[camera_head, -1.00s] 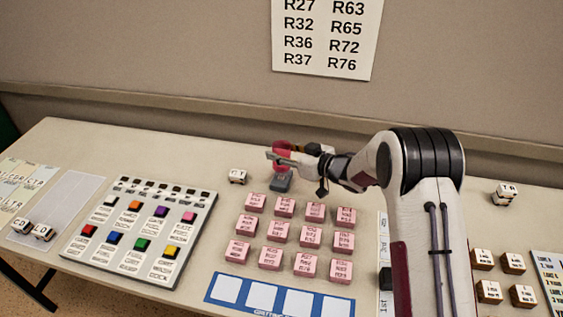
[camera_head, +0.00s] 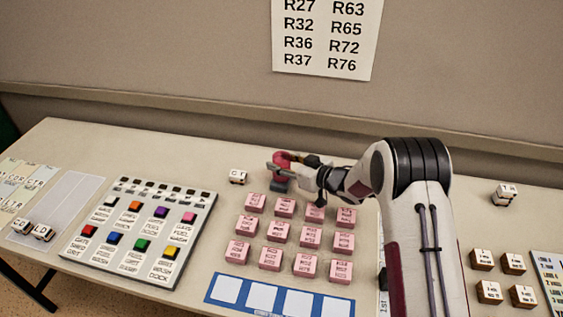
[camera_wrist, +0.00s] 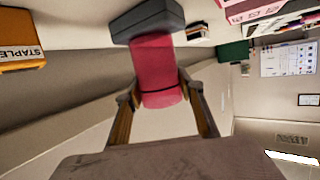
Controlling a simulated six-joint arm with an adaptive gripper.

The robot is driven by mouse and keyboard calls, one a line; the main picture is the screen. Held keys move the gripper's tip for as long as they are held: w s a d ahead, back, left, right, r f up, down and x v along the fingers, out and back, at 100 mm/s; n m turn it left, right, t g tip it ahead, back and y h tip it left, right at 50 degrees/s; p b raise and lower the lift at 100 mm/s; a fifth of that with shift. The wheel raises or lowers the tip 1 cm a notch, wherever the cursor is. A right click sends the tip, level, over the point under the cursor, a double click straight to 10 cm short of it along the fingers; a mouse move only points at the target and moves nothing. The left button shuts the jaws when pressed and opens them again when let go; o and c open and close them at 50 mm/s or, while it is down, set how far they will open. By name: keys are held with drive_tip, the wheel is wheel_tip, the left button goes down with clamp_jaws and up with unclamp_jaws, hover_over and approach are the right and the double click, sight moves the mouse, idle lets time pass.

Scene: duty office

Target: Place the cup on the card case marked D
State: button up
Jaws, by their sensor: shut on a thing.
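The pink-red cup (camera_head: 279,160) is between the fingers of my gripper (camera_head: 284,168), near the back of the table. In the wrist view the cup (camera_wrist: 153,62) sits between both fingertips (camera_wrist: 160,95), and my gripper is shut on it. A dark grey block (camera_head: 280,186) is directly under the cup. In the wrist view the cup's far end meets this block (camera_wrist: 148,20); I cannot tell if it rests on it or just overlaps it. No D is readable on the block. Small lettered blocks (camera_head: 43,232) lie at the far left, one seeming to show a D.
A small white lettered block (camera_head: 237,177) stands left of the cup. Several pink blocks (camera_head: 281,232) stand in rows in front. A button panel (camera_head: 140,232) is to the left. An orange stapler box (camera_wrist: 22,52) shows in the wrist view. The back wall is close behind.

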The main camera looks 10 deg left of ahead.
drive_tip(key=shift+f, duration=0.1)
drive_tip(key=o, duration=1)
drive_tip(key=shift+o, duration=0.2)
drive_tip(key=shift+s+d+r, duration=0.15)
drive_tip(key=shift+d+r, duration=0.15)
drive_tip(key=shift+d, duration=0.1)
drive_tip(key=v, duration=1.1)
